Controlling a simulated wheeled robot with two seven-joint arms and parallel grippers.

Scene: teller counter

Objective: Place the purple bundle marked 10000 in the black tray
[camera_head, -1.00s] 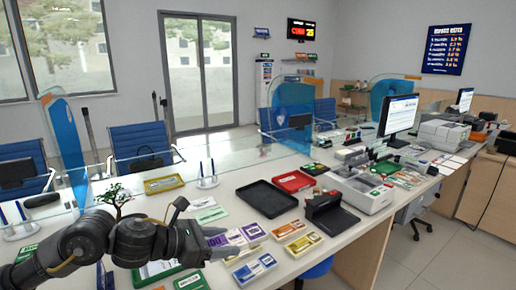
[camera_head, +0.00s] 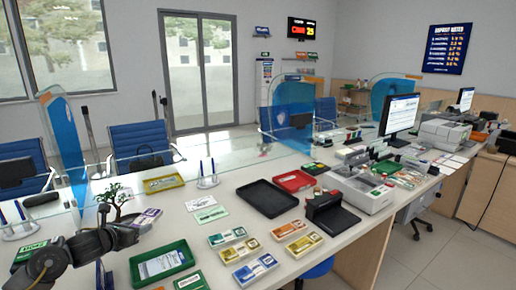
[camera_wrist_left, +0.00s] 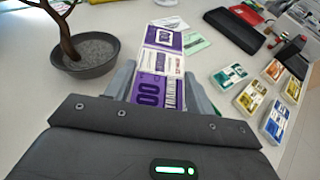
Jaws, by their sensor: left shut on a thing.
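The purple bundle (camera_head: 150,215) is held in my left gripper (camera_head: 138,222) at the left of the counter in the head view. In the left wrist view the bundle (camera_wrist_left: 164,38) has a pale band across its middle and sits between the two grey fingers (camera_wrist_left: 158,85). Its marking is only partly readable. The black tray (camera_head: 267,197) lies empty on the counter, to the right of the gripper and apart from it. It also shows at the top right of the left wrist view (camera_wrist_left: 235,33). My right gripper is out of view.
A potted bonsai (camera_wrist_left: 85,52) stands beside the gripper. A green tray (camera_head: 162,265) with papers is in front. Several green, yellow and blue bundles (camera_head: 240,250) lie before the black tray, and paper slips (camera_head: 208,210) to its left. A red tray (camera_head: 294,181) adjoins it at the right.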

